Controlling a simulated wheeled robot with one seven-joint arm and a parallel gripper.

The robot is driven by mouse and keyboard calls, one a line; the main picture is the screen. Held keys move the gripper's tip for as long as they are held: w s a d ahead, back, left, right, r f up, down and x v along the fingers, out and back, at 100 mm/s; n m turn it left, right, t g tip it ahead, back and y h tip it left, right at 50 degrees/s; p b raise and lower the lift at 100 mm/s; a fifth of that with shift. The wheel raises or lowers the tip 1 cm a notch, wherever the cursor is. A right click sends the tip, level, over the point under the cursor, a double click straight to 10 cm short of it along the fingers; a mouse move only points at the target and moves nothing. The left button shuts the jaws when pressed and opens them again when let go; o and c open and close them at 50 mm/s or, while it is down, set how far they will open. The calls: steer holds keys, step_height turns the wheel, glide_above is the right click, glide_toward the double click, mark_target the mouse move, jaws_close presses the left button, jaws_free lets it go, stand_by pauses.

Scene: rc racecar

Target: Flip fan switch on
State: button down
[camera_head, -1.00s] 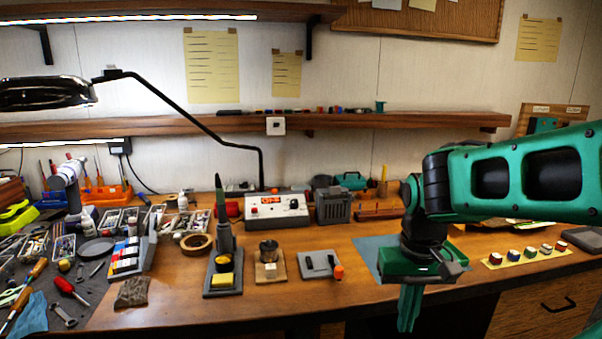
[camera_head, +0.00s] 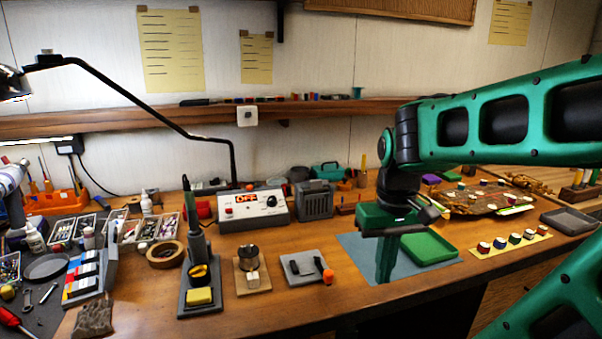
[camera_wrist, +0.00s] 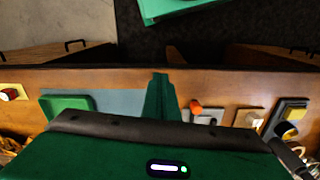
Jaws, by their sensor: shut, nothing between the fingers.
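A grey slatted box (camera_head: 314,199), which looks like the fan unit, stands toward the back of the workbench, right of a white control box (camera_head: 258,208) with a red lit display and a knob. I cannot make out a switch on the grey box's face. My gripper (camera_head: 385,268) points down over the blue-grey mat, in front and to the right of the grey box and well apart from it. Its green fingers are together and empty. In the wrist view the closed fingers (camera_wrist: 160,95) show above the bench's front edge; the grey box is not visible there.
A green tray (camera_head: 430,248) lies right beside my gripper. A soldering iron stand (camera_head: 200,275), a small pot on a wooden base (camera_head: 250,270) and a grey plate with an orange-tipped tool (camera_head: 306,268) stand front left. A lamp arm (camera_head: 150,105) reaches across the back.

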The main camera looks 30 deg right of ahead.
steer(key=w+d+r+n, duration=0.35)
steer(key=w+r, duration=0.25)
steer(key=w, duration=0.4)
steer(key=w+d+r+n, duration=0.2)
steer(key=w+r+n, duration=0.3)
steer(key=w, duration=0.6)
step_height(320, 180, up, 4)
steer(key=r+n+h, duration=0.1)
steer(key=n, duration=0.9)
glide_above(310, 178)
steer(key=w+a, duration=0.1)
steer(key=a, duration=0.2)
steer(key=shift+w+d+f+n, duration=0.15)
steer(key=shift+w+f+n, duration=0.1)
steer(key=shift+w+n, duration=0.35)
steer(key=f, duration=1)
steer(key=shift+s+d, duration=0.15)
steer(key=shift+d, duration=0.25)
steer(key=shift+r, duration=0.1)
